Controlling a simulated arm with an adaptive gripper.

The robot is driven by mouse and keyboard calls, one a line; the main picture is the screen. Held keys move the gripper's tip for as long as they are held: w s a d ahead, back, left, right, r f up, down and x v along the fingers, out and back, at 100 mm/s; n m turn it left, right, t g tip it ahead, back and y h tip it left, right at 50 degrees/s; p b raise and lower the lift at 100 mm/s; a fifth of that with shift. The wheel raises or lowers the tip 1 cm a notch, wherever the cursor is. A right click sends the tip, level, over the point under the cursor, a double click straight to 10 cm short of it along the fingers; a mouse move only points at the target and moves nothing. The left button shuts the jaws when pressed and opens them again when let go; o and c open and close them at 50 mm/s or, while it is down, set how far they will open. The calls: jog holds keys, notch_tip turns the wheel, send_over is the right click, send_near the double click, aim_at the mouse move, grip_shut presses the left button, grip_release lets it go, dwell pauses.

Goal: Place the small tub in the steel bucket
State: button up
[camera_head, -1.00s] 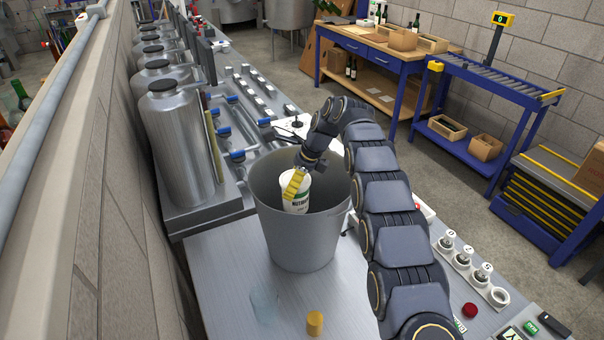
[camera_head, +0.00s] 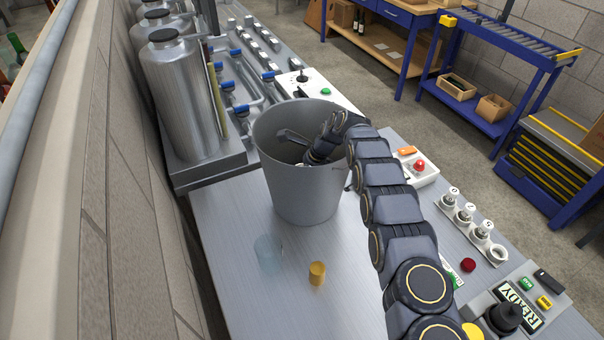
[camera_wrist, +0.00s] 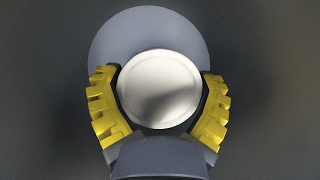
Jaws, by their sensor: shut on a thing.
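The steel bucket (camera_head: 303,195) stands upright on the metal bench, grey and open at the top. My arm reaches over its right rim and down inside. My gripper (camera_wrist: 159,100) is shut on the small tub (camera_wrist: 158,88), whose round white lid shows between the two yellow fingers in the wrist view. A lighter grey disc behind the tub in that view looks like the bucket's floor. Whether the tub touches the floor I cannot tell.
A clear cup (camera_head: 268,250) and a small yellow cylinder (camera_head: 317,273) stand in front of the bucket. Steel tanks (camera_head: 180,95) line the left. A control box (camera_head: 416,168) and button panels sit to the right. The bench's front left is clear.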

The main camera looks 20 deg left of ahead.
jog(key=o, duration=1)
jog(key=v, duration=1.2)
jog(key=shift+r, duration=0.1)
